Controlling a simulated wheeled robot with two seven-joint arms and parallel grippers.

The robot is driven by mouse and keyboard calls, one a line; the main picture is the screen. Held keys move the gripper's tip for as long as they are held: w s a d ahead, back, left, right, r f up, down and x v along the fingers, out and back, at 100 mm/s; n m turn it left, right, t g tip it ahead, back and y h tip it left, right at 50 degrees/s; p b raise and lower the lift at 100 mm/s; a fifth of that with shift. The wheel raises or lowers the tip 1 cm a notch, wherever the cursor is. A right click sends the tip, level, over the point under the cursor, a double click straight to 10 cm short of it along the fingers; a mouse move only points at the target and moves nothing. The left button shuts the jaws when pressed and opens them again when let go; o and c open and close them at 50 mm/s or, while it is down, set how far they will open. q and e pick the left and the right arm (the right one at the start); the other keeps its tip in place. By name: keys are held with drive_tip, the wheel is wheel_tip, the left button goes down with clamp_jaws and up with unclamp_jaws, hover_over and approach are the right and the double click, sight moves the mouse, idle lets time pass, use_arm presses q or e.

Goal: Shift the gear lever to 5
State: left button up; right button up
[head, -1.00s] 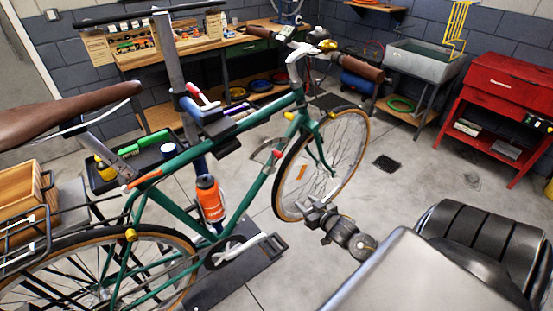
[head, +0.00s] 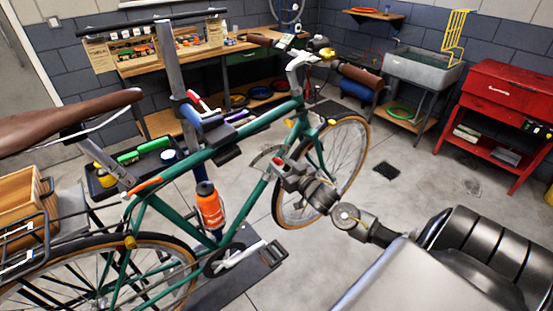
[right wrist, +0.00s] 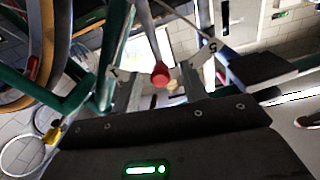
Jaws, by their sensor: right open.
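The gear lever ends in a red knob (right wrist: 160,76), seen in the right wrist view on a pale curved scale marked 1 at the left and 5 (right wrist: 212,47) at the right. The knob sits between the two marks. My right gripper (right wrist: 158,92) is open, with its grey fingers apart on either side of the knob. I cannot tell whether either finger touches it. In the head view my right gripper (head: 283,170) is beside the green bicycle frame (head: 225,145), by the front wheel, and partly covers the lever area. My left gripper is out of view.
The bicycle is held by a stand clamp (head: 205,122) above an orange bottle (head: 209,208). A workbench (head: 185,60) is behind it. A red tool cabinet (head: 510,90) and a grey sink (head: 425,68) stand back right.

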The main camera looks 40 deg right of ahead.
drive_tip(key=shift+w, duration=1.6)
clamp_jaws()
